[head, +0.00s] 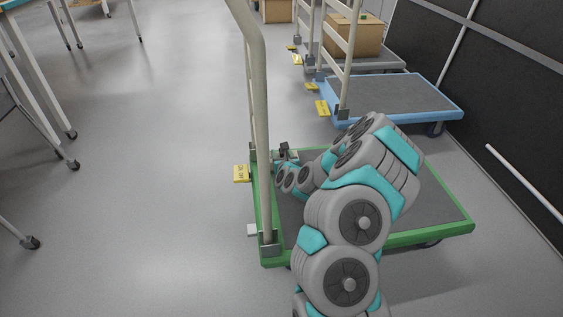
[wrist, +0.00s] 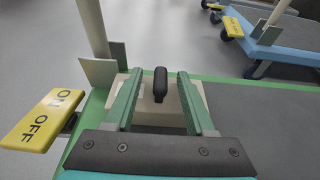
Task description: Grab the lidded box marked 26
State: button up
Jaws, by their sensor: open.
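A pale beige box (wrist: 170,112) with a dark upright knob (wrist: 160,85) shows in the wrist view. It sits on the green-edged trolley (head: 440,232), by the handle end. No number can be read on it. My gripper (wrist: 159,74) is open, with one green finger on each side of the knob and over the box. I cannot tell whether the fingers touch it. In the head view my arm covers much of the trolley deck, and only a small dark part of the knob (head: 284,147) shows.
The trolley's upright handle (head: 258,110) stands close to my gripper. A yellow ON/OFF pedal (wrist: 42,120) sticks out at the trolley's left. A blue trolley (head: 405,95) and one with a cardboard box (head: 355,38) stand behind.

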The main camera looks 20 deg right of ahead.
jog(key=shift+w+d, duration=0.1)
jog(key=shift+w, duration=0.2)
grip_shut()
dwell(0.5)
